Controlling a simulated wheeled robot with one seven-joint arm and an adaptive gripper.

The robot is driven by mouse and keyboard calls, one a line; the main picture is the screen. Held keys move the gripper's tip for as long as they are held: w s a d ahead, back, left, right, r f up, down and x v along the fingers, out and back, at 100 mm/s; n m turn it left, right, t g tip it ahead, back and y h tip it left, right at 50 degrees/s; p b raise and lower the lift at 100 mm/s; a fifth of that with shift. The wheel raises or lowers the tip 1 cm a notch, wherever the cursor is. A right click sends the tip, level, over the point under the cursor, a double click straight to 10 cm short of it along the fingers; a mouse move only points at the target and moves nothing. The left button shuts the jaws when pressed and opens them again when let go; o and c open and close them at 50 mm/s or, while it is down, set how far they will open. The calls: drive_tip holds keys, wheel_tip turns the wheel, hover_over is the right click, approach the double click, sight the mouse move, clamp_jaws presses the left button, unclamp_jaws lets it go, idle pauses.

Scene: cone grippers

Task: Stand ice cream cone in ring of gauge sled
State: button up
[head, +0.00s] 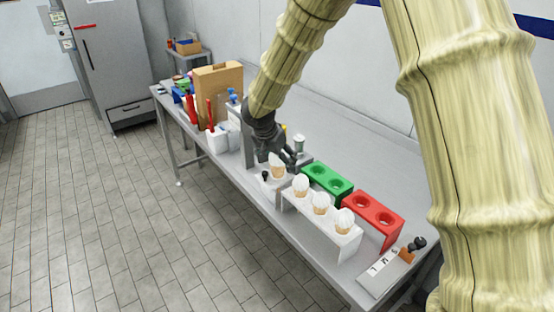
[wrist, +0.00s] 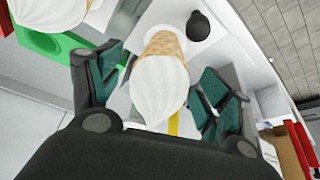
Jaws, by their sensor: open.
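An ice cream cone (head: 277,172) with a white swirl top stands at the gauge sled (head: 268,188), which has a black knob (head: 265,175). My gripper (head: 284,158) is right at this cone. In the wrist view the cone (wrist: 160,88) lies between my two spread green-padded fingers (wrist: 160,80), with gaps on both sides. Its waffle part points toward the white sled surface (wrist: 228,55) near the black knob (wrist: 198,27). The ring itself is hidden, so I cannot tell how deep the cone sits in it.
A white rack (head: 322,228) holds three more cones. A green two-hole block (head: 328,180) and a red two-hole block (head: 373,216) stand behind it. A plate with a black knob (head: 385,272) lies at the near end. A cardboard box (head: 218,82) and white containers (head: 217,140) stand farther left.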

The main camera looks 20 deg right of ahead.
drive_tip(key=v, duration=1.2)
drive_tip(key=shift+f, duration=0.1)
